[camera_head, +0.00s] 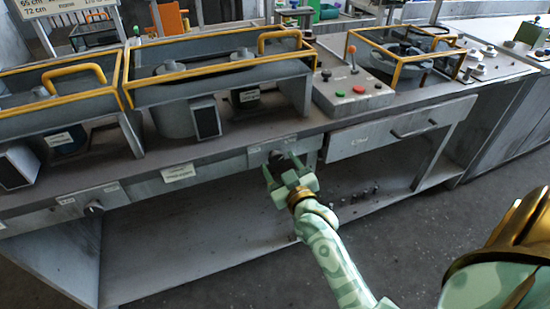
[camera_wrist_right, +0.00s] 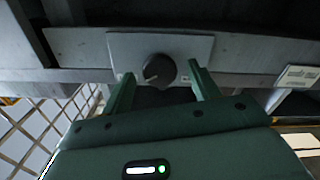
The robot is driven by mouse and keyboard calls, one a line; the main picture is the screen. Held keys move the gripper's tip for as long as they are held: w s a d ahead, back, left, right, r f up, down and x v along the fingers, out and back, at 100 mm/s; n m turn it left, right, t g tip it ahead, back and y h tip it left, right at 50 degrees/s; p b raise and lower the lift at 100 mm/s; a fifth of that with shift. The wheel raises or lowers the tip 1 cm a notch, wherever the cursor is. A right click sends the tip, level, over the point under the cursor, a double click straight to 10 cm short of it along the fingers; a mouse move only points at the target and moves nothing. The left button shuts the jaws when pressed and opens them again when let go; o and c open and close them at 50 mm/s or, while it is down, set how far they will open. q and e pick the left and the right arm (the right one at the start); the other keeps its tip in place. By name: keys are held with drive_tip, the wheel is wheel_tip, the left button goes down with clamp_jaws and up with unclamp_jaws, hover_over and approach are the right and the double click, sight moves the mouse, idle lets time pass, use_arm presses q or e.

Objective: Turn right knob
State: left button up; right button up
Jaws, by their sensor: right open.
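The right knob is a dark round knob (camera_wrist_right: 159,70) with a light pointer line, on a pale plate (camera_wrist_right: 190,47) on the bench front. In the head view the knob (camera_head: 276,154) shows just beyond my right gripper and is partly hidden by it. My right gripper (camera_head: 280,172) is open in front of the plate. In the right wrist view the two green fingers (camera_wrist_right: 160,88) stand apart, one on each side below the knob, with nothing between them. I cannot tell whether they touch it. Another knob (camera_head: 94,208) is on the bench front at the left. My left gripper is not in view.
A drawer (camera_head: 390,133) is right of the plate. Below is an open shelf (camera_head: 190,240) with small loose parts. Floor is clear in front.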

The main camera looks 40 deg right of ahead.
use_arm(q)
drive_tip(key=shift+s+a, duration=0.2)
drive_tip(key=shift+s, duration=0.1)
use_arm(e)
drive_tip(key=shift+r, duration=0.15)
drive_tip(key=c, duration=1)
drive_tip(key=shift+o, duration=0.2)
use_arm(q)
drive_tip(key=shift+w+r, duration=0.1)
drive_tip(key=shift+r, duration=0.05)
use_arm(e)
drive_tip(key=shift+r+m+p, duration=0.2)
drive_tip(key=shift+m+p, duration=0.3)
drive_tip(key=shift+p, duration=0.45)
drive_tip(key=m+p, duration=0.2)
drive_tip(key=shift+p, duration=0.3)
drive_tip(key=shift+m+p, duration=0.9)
drive_tip(key=shift+m, duration=0.3)
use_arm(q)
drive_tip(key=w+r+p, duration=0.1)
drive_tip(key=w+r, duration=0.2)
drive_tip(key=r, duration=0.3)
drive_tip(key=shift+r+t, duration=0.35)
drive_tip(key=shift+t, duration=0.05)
use_arm(e)
drive_tip(key=shift+f+m, duration=0.2)
drive_tip(key=shift+m, duration=0.7)
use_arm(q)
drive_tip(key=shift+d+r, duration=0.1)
